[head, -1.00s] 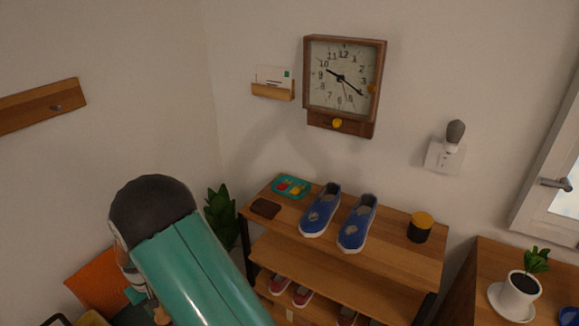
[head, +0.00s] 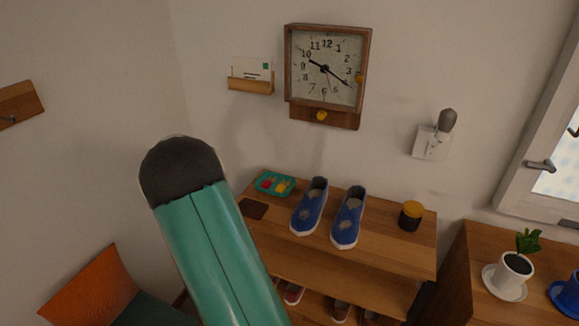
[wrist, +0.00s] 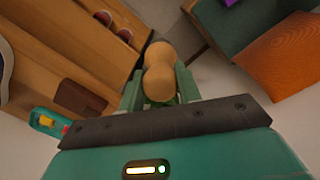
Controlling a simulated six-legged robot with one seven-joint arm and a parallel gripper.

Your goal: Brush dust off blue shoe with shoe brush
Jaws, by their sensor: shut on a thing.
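Two blue shoes with white soles stand side by side on the shelf top in the head view, the left shoe (head: 309,207) and the right shoe (head: 348,218). Both carry grey dusty patches. In the wrist view, part of a shoe (wrist: 5,70) shows at the left edge. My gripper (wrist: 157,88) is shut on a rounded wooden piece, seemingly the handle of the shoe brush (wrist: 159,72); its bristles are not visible. The gripper is off to one side of the shelf. In the head view my green arm hides the gripper and brush.
The wooden shelf (head: 400,247) also bears a teal tray (head: 275,183), a dark brown flat piece (head: 253,208) and a black jar (head: 411,215). Red shoes (head: 293,294) sit below. An orange cushion (head: 92,288) lies at left. A potted plant (head: 515,265) stands at right.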

